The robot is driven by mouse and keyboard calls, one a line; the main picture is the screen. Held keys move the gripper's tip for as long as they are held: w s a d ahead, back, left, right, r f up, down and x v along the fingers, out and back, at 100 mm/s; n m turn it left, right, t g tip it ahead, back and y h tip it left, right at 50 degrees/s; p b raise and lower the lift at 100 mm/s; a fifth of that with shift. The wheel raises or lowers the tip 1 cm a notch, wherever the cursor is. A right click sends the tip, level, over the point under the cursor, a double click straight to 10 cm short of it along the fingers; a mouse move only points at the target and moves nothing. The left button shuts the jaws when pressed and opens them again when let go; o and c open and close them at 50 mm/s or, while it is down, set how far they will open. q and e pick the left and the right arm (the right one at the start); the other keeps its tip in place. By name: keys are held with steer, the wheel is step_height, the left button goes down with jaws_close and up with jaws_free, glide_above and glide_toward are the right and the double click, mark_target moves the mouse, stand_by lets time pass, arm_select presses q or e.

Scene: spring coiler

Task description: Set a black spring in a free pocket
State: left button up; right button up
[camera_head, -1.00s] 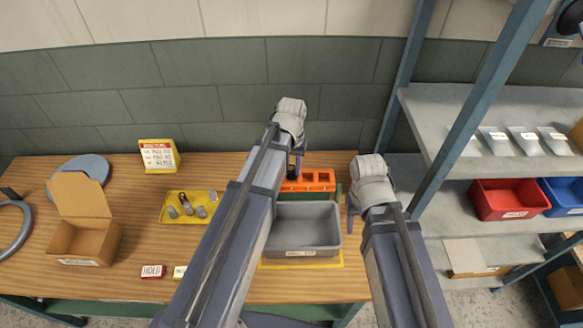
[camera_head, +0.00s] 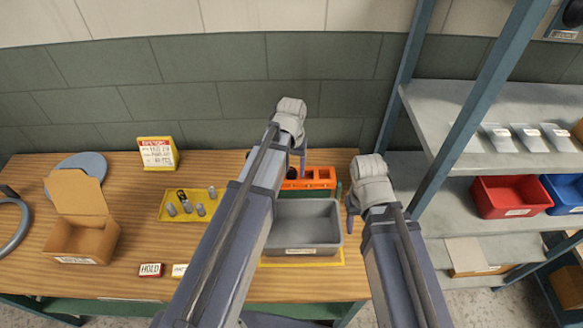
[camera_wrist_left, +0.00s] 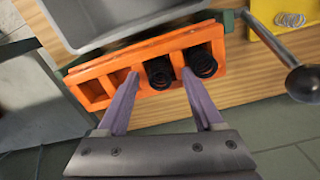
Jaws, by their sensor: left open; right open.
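The orange rack (camera_wrist_left: 110,82) with a row of pockets crosses the left wrist view; it also shows behind the grey bin in the head view (camera_head: 318,178). Two black springs (camera_wrist_left: 160,73) (camera_wrist_left: 202,61) stand in neighbouring pockets toward its right end. The pockets at the left end (camera_wrist_left: 93,91) look empty. My left gripper (camera_wrist_left: 160,78) is open, its fingers to either side of the left black spring; whether they touch it, I cannot tell. In the head view my left gripper (camera_head: 297,168) is over the rack. My right gripper (camera_head: 352,208) is open and empty, right of the bin.
The grey bin (camera_head: 305,250) stands in front of the rack. A yellow tray (camera_head: 210,212) holds several small springs. A lever with a dark knob (camera_wrist_left: 304,83) stands close right of the rack. An open cardboard box (camera_head: 82,240) is at left. Shelving (camera_head: 470,160) stands at right.

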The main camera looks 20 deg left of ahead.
arm_select(q)
steer(key=shift+r, duration=0.1)
step_height(320, 180, up, 8)
steer(key=p, duration=0.8)
step_height(320, 180, up, 6)
steer(key=p, duration=0.6)
steer(key=shift+r, duration=0.1)
